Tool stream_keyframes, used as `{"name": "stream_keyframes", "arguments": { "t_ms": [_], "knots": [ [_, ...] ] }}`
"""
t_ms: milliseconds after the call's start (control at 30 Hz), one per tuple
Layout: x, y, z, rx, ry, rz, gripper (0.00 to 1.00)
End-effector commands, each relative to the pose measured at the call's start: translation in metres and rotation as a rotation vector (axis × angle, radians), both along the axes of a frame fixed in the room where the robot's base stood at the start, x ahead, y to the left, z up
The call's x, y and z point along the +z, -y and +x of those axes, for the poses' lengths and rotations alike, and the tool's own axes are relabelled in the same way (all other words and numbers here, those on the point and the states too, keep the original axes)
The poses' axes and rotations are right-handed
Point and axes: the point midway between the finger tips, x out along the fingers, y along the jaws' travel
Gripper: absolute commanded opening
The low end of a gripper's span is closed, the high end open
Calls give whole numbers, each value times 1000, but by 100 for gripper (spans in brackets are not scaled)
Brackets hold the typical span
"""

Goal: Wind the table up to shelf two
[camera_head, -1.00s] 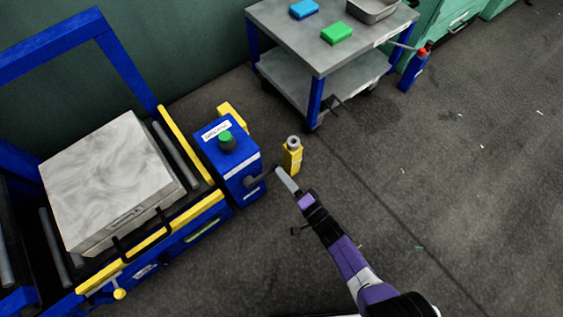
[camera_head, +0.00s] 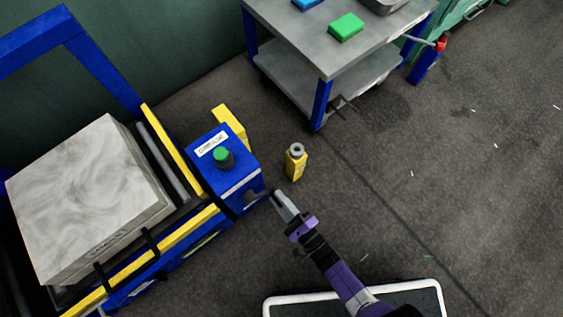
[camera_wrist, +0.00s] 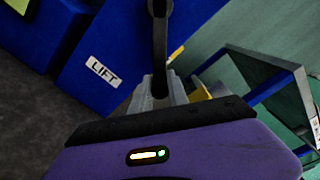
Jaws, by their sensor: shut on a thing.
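The lift table (camera_head: 175,235) is the blue and yellow frame with dark rollers at the left, and a grey block with black handles (camera_head: 90,195) lies on it. A blue box (camera_head: 228,172) with a green knob stands at the table's right end, with a dark crank (camera_head: 256,195) on its side. In the wrist view a blue face carries a "LIFT" label (camera_wrist: 104,72). My gripper (camera_head: 279,197) is at the crank, and in the wrist view its fingers (camera_wrist: 158,90) are shut on the dark crank handle (camera_wrist: 160,40). No shelf marked two can be made out.
A yellow bottle-like post (camera_head: 296,163) stands on the floor just beyond my gripper. A grey two-level cart (camera_head: 325,75) with a green block (camera_head: 346,27) is behind it. The floor at right is mostly clear.

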Motion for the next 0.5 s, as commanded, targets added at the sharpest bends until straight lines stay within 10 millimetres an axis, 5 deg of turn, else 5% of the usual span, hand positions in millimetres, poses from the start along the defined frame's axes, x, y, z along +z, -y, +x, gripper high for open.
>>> {"name": "stream_keyframes", "arguments": {
  "t_ms": [500],
  "knots": [
    [-8,-6,-6,9,-4,-10,0]
  ]
}}
